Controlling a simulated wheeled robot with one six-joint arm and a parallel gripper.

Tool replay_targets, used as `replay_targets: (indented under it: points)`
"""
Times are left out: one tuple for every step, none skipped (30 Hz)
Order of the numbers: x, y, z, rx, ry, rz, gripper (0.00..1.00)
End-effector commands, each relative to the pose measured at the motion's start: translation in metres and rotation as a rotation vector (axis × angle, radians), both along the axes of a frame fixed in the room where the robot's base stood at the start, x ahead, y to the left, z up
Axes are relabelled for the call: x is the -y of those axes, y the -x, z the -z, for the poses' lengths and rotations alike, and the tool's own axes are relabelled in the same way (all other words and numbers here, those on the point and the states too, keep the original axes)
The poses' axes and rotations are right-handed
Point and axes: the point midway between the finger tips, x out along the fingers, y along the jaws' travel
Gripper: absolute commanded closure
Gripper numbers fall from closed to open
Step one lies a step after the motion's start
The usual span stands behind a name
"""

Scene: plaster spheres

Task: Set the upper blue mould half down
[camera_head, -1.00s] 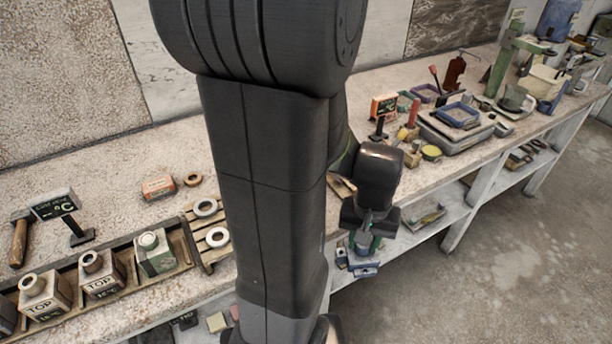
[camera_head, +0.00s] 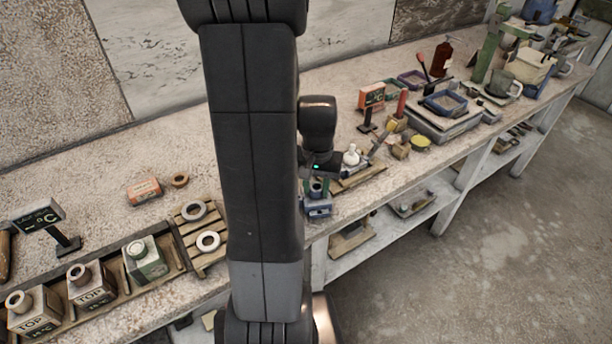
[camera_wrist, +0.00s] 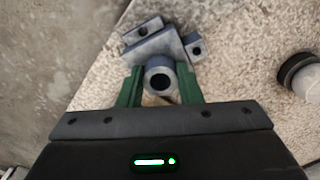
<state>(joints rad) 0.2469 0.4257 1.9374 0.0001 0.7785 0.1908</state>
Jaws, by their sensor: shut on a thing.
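The upper blue mould half (camera_head: 318,208) hangs below my gripper (camera_head: 318,182) at the bench's front edge, just right of my arm in the head view. In the wrist view my gripper (camera_wrist: 160,88) has its green fingers shut on the round grey-blue neck of the mould half (camera_wrist: 160,52). Its blocky body with side lugs shows beyond the fingers. The speckled bench top lies behind it. I cannot tell whether its underside touches the bench. My arm hides part of the bench to the left.
A white rounded piece (camera_head: 351,158) stands on a wooden board (camera_head: 366,178) close right of my gripper. A slatted rack with white rings (camera_head: 208,241) is left of my arm. A small sign (camera_head: 371,97) and several tools stand farther right. The bench edge is close by.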

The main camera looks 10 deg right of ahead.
Motion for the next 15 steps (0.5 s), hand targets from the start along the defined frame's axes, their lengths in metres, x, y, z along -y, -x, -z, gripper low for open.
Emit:
replay_targets:
  points:
    - [-0.001,-0.004,0.0,0.0,0.0,-0.001,1.0]
    - [-0.002,-0.006,0.0,0.0,0.0,-0.002,1.0]
    - [-0.004,-0.012,-0.001,0.0,0.0,-0.003,1.0]
    - [-0.006,-0.016,-0.001,0.0,0.0,-0.004,1.0]
    - [-0.008,-0.022,-0.001,0.0,0.0,-0.004,1.0]
    - [-0.011,-0.03,-0.001,-0.001,0.0,-0.004,1.0]
    - [-0.013,-0.035,-0.001,-0.001,0.0,-0.005,1.0]
    - [-0.015,-0.041,-0.001,-0.001,0.0,-0.004,1.0]
    - [-0.018,-0.047,-0.001,-0.002,-0.001,-0.004,1.0]
    - [-0.017,-0.044,0.005,-0.004,-0.001,-0.001,1.0]
    - [-0.016,-0.043,0.008,-0.004,-0.001,0.0,1.0]
    - [-0.016,-0.043,0.012,-0.003,0.0,0.0,1.0]
    - [-0.016,-0.043,0.013,-0.002,0.0,0.0,1.0]
    - [-0.016,-0.043,0.014,-0.001,0.0,0.0,1.0]
    - [-0.016,-0.043,0.015,-0.001,0.0,0.0,1.0]
